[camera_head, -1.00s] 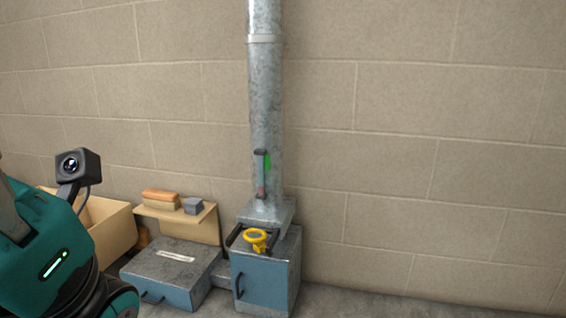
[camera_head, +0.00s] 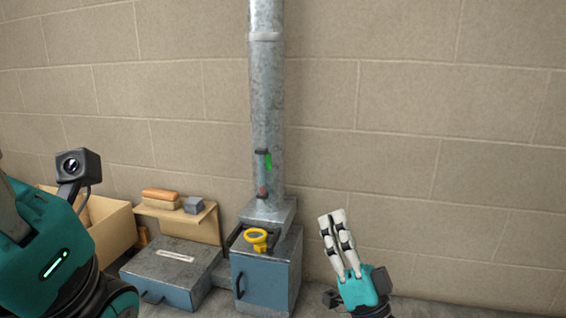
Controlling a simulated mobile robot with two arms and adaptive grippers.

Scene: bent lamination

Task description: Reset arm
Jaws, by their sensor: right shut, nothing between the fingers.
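My right gripper (camera_head: 331,222) is in the lower right of the head view, with its pale fingers pointing up and lying close together. It is shut and empty, in front of the bare block wall, to the right of the blue cabinet (camera_head: 263,284) and apart from it. My left arm fills the lower left edge, with its wrist camera showing. The left gripper's fingers are out of the frame.
A metal duct (camera_head: 266,100) rises from the blue cabinet, with a yellow ring-shaped part (camera_head: 256,240) on top. A low metal box (camera_head: 165,268), a wooden shelf (camera_head: 190,222) and a cardboard box (camera_head: 112,228) stand to the left. The wall at right is clear.

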